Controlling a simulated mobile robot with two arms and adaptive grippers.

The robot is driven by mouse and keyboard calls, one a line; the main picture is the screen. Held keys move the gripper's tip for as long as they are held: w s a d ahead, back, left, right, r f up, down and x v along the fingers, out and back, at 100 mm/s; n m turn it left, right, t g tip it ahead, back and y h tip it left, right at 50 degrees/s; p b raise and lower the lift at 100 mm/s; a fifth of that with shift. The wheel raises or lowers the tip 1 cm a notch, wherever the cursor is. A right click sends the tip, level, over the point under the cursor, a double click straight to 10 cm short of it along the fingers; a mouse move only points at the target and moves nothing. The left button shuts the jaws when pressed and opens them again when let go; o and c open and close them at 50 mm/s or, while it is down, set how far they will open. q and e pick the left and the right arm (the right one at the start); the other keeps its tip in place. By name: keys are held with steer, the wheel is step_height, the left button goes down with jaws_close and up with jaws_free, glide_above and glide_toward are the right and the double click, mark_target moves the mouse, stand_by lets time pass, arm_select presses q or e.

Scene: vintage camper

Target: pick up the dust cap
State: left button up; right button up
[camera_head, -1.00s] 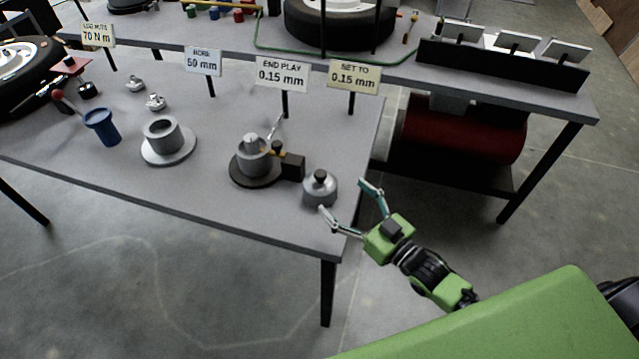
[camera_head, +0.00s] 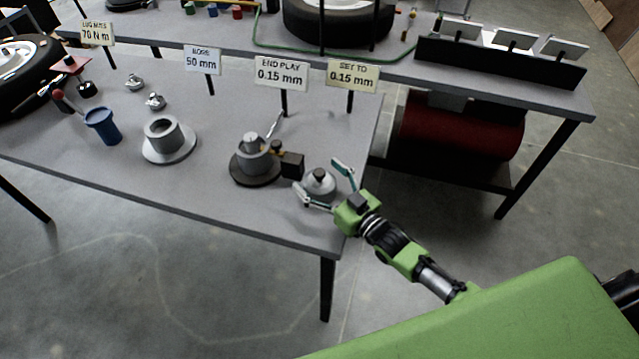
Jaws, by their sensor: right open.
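The dust cap seems to be the grey domed piece with a dark knob (camera_head: 319,181), standing near the right front corner of the grey table. My right gripper (camera_head: 320,179) is open, with one finger to the left of this piece and the other to its right and behind. The piece sits between the open fingers; I cannot tell whether they touch it. The palm is on the near right side of the piece. My left gripper is not in view.
A hub with a dial gauge and black block (camera_head: 292,165) stands close left of the gripper. A flanged ring (camera_head: 169,141) and a blue cup (camera_head: 102,125) are farther left. The END PLAY sign (camera_head: 281,74) and SET TO sign (camera_head: 352,76) stand behind.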

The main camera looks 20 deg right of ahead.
steer(key=c, duration=1.2)
steer(key=shift+c, duration=0.5)
steer(key=shift+r, duration=0.1)
